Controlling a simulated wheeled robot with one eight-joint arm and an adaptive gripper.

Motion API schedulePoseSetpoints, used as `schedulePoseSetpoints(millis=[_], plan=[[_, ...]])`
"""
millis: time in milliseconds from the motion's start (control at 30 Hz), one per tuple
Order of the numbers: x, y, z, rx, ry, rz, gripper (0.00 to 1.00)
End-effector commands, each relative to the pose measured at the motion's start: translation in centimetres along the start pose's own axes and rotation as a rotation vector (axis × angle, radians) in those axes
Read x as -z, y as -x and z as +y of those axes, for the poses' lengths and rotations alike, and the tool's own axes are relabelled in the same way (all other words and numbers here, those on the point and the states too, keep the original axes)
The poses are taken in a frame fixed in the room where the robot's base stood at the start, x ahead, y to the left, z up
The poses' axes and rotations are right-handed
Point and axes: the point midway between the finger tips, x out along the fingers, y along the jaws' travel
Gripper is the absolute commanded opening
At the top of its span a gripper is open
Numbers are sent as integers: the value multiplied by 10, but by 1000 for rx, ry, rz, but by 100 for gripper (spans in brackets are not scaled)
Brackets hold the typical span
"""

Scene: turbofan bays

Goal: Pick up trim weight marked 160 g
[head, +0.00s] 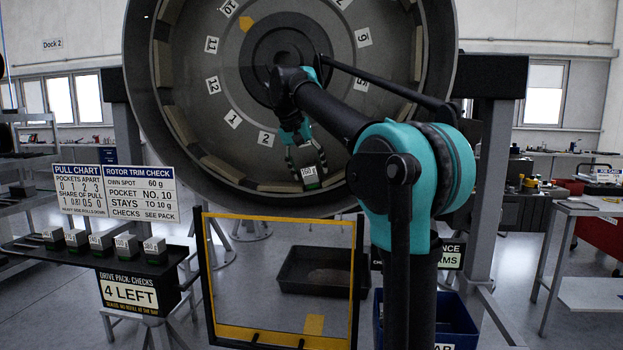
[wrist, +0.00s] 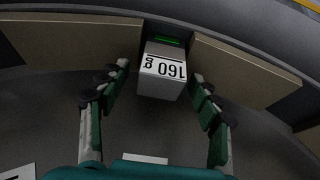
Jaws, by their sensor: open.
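The trim weight marked 160 g (wrist: 161,75) is a pale block with a green strip at its far end. My gripper (wrist: 160,80) is open, with one green-and-grey finger on each side of the weight's near end. I cannot tell whether either finger touches it. In the head view my gripper (head: 305,150) reaches into the lower part of the round fan casing, and the weight (head: 308,172) shows between its fingers.
The casing (head: 170,130) curves around my arm, with numbered labels inside. A yellow-framed panel (head: 280,333) stands below it. Several more weights (head: 101,243) stand on a shelf at left, near the sign boards (head: 141,193). A black tray (head: 300,285) lies on the floor behind the panel.

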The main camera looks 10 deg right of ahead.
Motion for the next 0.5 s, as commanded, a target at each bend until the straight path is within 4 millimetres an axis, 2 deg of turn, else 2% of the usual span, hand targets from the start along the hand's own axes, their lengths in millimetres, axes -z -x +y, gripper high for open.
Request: schedulePoseSetpoints(millis=[133, 500], plan=[[0, 0, 0, 0, 0, 0, 63], [0, 0, 0, 0, 0, 0, 17]])
